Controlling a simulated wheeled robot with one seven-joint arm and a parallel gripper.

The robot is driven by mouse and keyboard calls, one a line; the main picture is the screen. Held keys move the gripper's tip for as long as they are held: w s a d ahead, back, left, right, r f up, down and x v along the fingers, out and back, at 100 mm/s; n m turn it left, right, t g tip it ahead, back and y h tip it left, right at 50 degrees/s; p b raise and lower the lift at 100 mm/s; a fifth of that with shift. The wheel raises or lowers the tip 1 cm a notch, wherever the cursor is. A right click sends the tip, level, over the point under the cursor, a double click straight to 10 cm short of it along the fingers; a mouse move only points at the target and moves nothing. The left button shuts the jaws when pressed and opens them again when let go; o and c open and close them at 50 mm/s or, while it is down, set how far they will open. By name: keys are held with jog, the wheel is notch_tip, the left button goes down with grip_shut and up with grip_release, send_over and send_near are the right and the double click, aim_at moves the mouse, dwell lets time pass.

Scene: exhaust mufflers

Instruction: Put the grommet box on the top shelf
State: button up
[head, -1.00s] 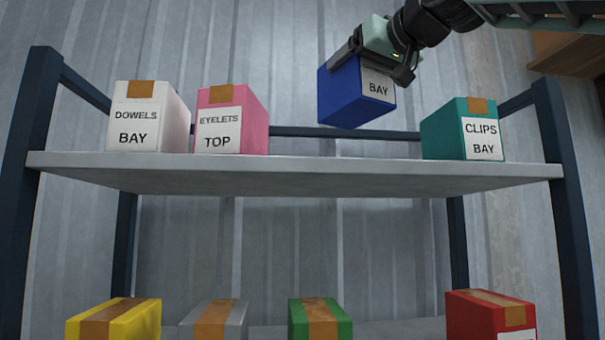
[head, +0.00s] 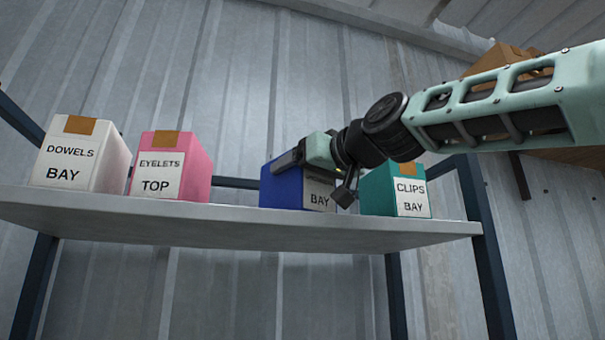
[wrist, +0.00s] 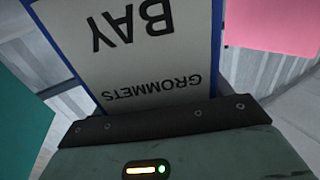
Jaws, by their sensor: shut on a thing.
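The grommet box is blue with a white label. In the head view the blue box (head: 283,188) is at the shelf's surface, between the pink box and the teal box. Its label reads BAY, and the upper word is mostly covered by my gripper. In the wrist view the label (wrist: 150,60) reads GROMMETS BAY, upside down. My gripper (head: 310,168) is shut on the upper part of the box. The top shelf (head: 230,232) is a grey board. I cannot tell whether the box's underside fully rests on it.
A white DOWELS box (head: 85,160) and a pink EYELETS box (head: 175,168) stand left of the blue box. A teal CLIPS box (head: 382,190) stands close on its right. Dark posts (head: 480,240) frame the shelf. A brown wooden object (head: 505,58) is at upper right.

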jog(key=o, duration=1.3)
jog(key=shift+o, duration=0.2)
jog(key=b+v, duration=0.5)
jog(key=v, duration=0.7)
jog(key=shift+b, duration=0.3)
